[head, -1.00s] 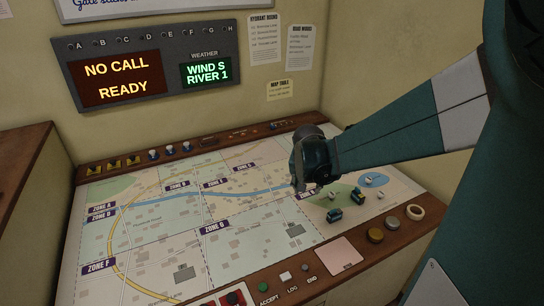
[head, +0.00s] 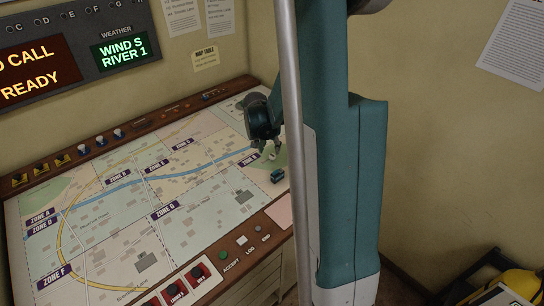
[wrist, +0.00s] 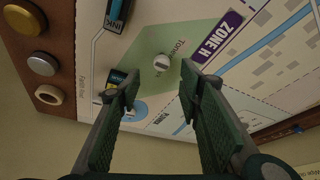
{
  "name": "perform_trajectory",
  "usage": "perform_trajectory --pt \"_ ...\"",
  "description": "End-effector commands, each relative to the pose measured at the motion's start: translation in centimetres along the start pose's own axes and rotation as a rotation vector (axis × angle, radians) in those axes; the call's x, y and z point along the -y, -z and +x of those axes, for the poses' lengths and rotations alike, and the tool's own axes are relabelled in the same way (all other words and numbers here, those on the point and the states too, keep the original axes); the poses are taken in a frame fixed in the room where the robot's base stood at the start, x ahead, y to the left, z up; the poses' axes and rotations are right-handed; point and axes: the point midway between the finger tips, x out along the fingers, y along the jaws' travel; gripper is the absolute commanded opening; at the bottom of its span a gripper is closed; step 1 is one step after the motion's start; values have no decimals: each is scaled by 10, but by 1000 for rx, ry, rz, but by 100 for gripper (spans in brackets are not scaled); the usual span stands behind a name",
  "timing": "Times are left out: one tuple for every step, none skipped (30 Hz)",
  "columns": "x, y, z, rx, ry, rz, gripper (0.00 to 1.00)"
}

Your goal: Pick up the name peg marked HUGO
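No peg with a readable HUGO mark shows in either view. My gripper (head: 265,143) hangs over the right part of the map table, near the Zone H label. In the wrist view my gripper (wrist: 160,78) is open, with nothing between its fingers. A small white round piece (wrist: 162,62) on the green map patch appears between and beyond the fingertips; I see no name on it. My arm hides the table's right end in the head view.
The map (head: 110,240) is mostly clear. Blue toy vehicles (wrist: 116,14) sit near the gripper. Yellow (head: 41,168) and blue-white (head: 100,140) pieces stand along the back rail. A yellow helmet (head: 522,282) lies at lower right.

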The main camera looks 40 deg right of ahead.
Motion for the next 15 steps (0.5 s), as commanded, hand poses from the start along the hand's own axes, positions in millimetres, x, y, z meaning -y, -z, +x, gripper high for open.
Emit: perform_trajectory --pt "0 0 0 0 -1 1 36" --pt "0 0 1 0 -1 2 36" --pt "0 0 1 0 -1 2 36" --pt "0 0 1 0 -1 2 36" --pt "0 0 1 0 -1 2 36" --pt "0 0 1 0 0 2 36" --pt "0 0 1 0 0 1 36" --pt "0 0 1 0 0 1 36" --pt "0 0 1 0 0 1 36" --pt "0 0 1 0 0 1 36" --pt "0 0 1 0 0 1 36" --pt "0 0 2 0 0 1 36" --pt "0 0 4 0 0 1 36" --pt "0 0 5 0 0 1 36" --pt "0 0 7 0 0 1 36"
